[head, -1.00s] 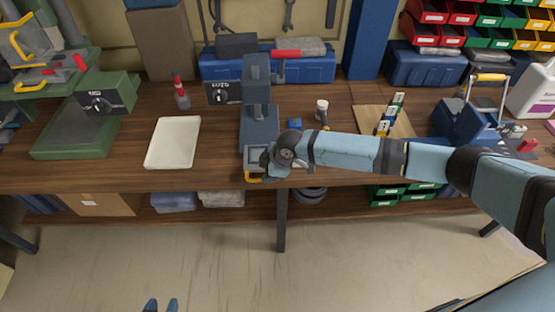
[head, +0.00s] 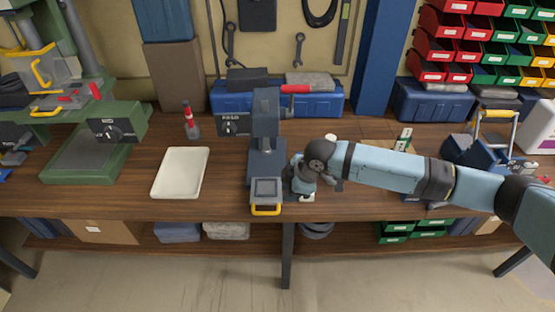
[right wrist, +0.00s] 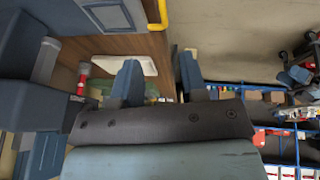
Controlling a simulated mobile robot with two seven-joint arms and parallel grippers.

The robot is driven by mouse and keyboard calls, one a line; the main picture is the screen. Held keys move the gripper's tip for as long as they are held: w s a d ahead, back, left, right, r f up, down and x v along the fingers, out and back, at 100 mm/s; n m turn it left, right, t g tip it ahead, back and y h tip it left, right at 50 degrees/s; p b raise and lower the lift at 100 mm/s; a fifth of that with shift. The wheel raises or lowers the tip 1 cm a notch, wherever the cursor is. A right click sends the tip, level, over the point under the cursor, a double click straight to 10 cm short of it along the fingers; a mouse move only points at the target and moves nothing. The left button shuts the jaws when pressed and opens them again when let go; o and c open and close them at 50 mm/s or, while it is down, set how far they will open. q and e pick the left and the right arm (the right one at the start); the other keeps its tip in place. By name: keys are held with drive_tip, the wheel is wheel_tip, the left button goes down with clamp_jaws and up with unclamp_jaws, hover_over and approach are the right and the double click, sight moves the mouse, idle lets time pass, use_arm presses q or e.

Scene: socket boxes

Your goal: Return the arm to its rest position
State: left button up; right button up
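My right arm reaches in from the right in the head view. My right gripper (head: 303,190) hangs just right of the dark blue press (head: 266,135) and its grey pad with a yellow handle (head: 266,209). In the right wrist view, the two blue-grey fingertips (right wrist: 160,82) stand apart with nothing seen between them. A small pale thing shows at the gripper's lower end in the head view; I cannot tell what it is. My left gripper is out of view.
A green machine (head: 88,155) stands at far left. A blue toolbox (head: 481,149) is at right, with coloured bins (head: 455,50) behind. Bench between tray and green machine is clear.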

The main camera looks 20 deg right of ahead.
drive_tip(key=s+a+f+m+t+y, duration=0.4)
drive_tip(key=s+a+f+m, duration=0.15)
drive_tip(key=s+a, duration=0.5)
drive_tip(key=s+d+f+m+t+h, duration=0.2)
drive_tip(key=s+d+f+m, duration=0.1)
drive_tip(key=s+d, duration=0.2)
drive_tip(key=s+d+f+m+t+h+p, duration=0.1)
drive_tip(key=s+d+f+m+t+h, duration=0.1)
drive_tip(key=s+d, duration=0.4)
drive_tip(key=s+f+m, duration=0.1)
drive_tip(key=s+m, duration=0.1)
drive_tip(key=s, duration=0.2)
drive_tip(key=shift+d+f+h, duration=0.25)
drive_tip(key=shift+f+h, duration=0.1)
drive_tip(key=shift+h, duration=0.05)
drive_tip(key=shift+s+d, duration=0.1)
